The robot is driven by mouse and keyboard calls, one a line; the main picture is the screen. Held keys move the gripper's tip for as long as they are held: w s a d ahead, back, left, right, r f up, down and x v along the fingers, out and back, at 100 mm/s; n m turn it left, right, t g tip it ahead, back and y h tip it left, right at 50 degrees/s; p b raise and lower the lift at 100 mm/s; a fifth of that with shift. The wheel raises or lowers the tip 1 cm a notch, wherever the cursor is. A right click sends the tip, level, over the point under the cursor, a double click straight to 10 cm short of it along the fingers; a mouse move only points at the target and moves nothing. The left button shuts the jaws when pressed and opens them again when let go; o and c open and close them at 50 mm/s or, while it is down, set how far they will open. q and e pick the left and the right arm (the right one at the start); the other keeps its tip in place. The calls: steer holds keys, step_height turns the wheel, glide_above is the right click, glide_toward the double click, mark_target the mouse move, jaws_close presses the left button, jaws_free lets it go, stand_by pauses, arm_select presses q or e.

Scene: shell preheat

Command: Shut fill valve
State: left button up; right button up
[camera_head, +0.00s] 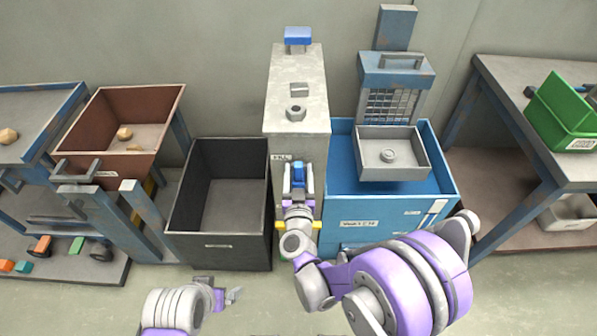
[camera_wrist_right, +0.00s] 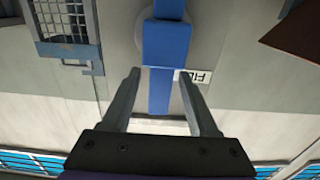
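The fill valve's blue handle (camera_head: 298,174) sits on the front of the grey column (camera_head: 296,90), just below a small FILL label (camera_head: 280,157). My right gripper (camera_head: 299,180) is in front of it, one finger on each side. In the right wrist view the blue handle (camera_wrist_right: 166,45) runs lengthwise between the open fingers of my right gripper (camera_wrist_right: 160,75), with gaps on both sides and no contact visible. The FILL label (camera_wrist_right: 193,77) is partly behind one finger. My left gripper (camera_head: 233,295) is low at the bottom, away from the column; its opening is too small to judge.
A dark open bin (camera_head: 218,245) stands left of the column, and a blue tank (camera_head: 340,140) with a grey tray (camera_head: 412,165) stands right. A brown bin (camera_head: 150,98) is farther left. A green crate (camera_head: 562,112) sits on the right table. Floor is clear in front.

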jaws_close()
stand_by(1.3)
